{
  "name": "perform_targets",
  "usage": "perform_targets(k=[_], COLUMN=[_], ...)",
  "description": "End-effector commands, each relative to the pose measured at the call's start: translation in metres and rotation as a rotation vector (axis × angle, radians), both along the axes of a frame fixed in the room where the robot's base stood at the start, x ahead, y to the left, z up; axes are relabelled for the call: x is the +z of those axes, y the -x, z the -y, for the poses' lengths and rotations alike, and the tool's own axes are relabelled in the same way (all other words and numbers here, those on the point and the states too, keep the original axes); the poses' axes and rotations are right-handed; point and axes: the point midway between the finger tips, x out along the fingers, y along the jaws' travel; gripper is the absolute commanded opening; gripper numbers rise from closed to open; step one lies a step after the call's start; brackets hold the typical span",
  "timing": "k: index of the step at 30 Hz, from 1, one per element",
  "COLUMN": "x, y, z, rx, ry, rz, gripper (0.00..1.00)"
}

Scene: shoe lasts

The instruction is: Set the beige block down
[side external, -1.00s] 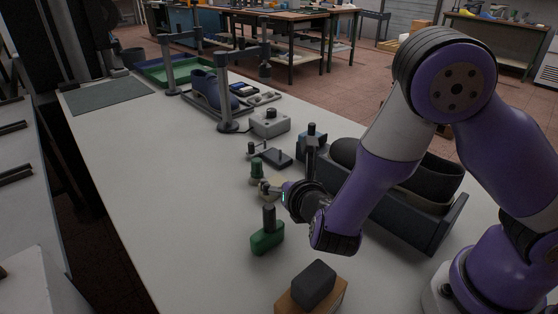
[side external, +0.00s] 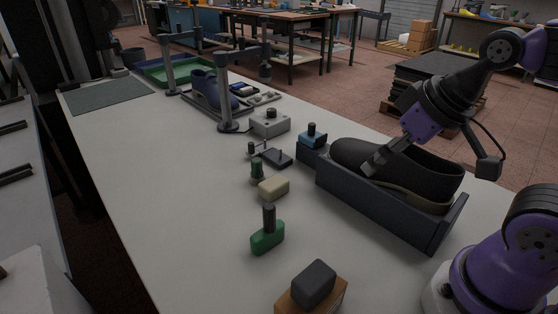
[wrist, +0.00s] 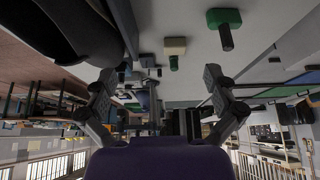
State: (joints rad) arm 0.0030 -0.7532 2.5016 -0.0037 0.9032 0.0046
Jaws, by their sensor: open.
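The beige block (side external: 273,188) lies flat on the light grey table, between two green pieces with upright handles. It also shows in the wrist view (wrist: 175,46), apart from my fingers. My gripper (side external: 430,165) is open and empty, raised at the right over the dark shoe-shaped forms. Its two spread fingers (wrist: 160,78) show in the wrist view with nothing between them.
A dark blue-grey bin (side external: 385,212) holds the dark forms. A green tool (side external: 267,238) stands in front of the block, and a smaller green-based piece (side external: 257,169) behind it. A dark block sits on a brown one (side external: 325,300). Table left of these is clear.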

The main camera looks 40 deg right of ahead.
Motion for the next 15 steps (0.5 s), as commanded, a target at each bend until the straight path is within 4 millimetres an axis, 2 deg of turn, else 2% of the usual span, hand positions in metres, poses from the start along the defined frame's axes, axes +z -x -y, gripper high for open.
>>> perform_targets(k=[10, 13, 15], x=[-0.002, -0.013, -0.026], y=[-0.005, -0.025, -0.047], z=[-0.001, -0.002, -0.005], rx=[-0.001, -0.019, -0.039], ry=[0.0, -0.005, -0.008], rz=[0.007, 0.035, 0.076], gripper=[1.0, 1.0, 1.0])
